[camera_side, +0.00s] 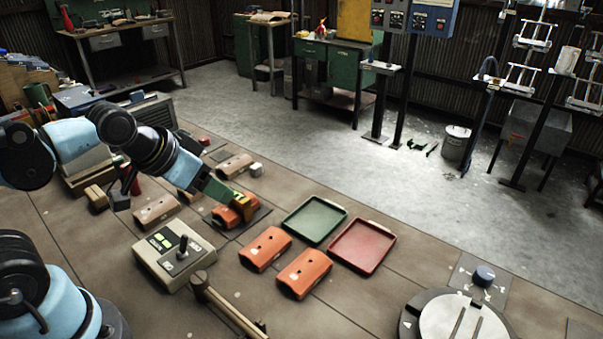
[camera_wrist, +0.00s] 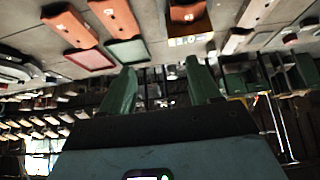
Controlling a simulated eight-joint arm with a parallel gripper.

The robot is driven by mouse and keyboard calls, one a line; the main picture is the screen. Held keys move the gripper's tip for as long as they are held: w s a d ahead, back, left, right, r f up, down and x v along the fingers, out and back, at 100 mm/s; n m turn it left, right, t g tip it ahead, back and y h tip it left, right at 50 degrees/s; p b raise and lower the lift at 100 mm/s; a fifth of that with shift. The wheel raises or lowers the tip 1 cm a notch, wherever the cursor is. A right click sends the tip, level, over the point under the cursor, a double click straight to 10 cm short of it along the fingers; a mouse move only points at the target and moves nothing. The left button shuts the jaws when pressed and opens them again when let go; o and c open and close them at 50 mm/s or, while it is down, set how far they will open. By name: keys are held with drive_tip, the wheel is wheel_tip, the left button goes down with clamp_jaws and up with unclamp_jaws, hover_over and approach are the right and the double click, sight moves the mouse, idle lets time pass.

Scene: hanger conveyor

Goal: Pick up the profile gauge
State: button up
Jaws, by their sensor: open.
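In the wrist view the yellow-brown piece (camera_wrist: 190,39) shows below the housing (camera_wrist: 187,12), above the right finger. My gripper (camera_side: 226,195) has green fingers and reaches down from the left, close to the piece. In the wrist view my gripper (camera_wrist: 160,68) is open with nothing visible between its fingertips. In the side view the fingers overlap the housing, so contact cannot be told.
Two orange housings (camera_side: 265,249) lie nearer the camera, beside a green tray (camera_side: 314,240) and a red tray (camera_side: 361,267). A joystick box (camera_side: 150,265) stands left of them. Tan housings (camera_side: 157,210) lie behind it. A round turntable (camera_side: 455,325) sits at the front right.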

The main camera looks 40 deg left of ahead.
drive_tip(key=shift+c, duration=0.3)
drive_tip(key=m+g+y, duration=0.5)
drive_tip(key=m+y, duration=0.1)
drive_tip(key=m, duration=0.5)
hover_over(240, 197)
drive_tip(key=s+d, duration=0.1)
drive_tip(key=s, duration=0.1)
wheel_tip(240, 197, down, 3)
drive_tip(key=f+m+y, duration=0.1)
drive_tip(key=m+y, duration=0.1)
drive_tip(key=w+d+f+m+g+y, duration=0.1)
drive_tip(key=f+m+y, duration=0.1)
drive_tip(key=w+d+f+m+y, duration=0.1)
drive_tip(key=m+y, duration=0.1)
drive_tip(key=shift+w+d+f+g, duration=0.2)
drive_tip(key=shift+d+f+g, duration=0.1)
drive_tip(key=shift+g, duration=0.1)
drive_tip(key=shift+s+d+f+m+y, duration=0.2)
drive_tip(key=shift+d+f+m+y, duration=0.1)
drive_tip(key=shift+f+m+y, duration=0.35)
drive_tip(key=shift+x, duration=3.7)
drive_tip(key=shift+s, duration=0.1)
clamp_jaws()
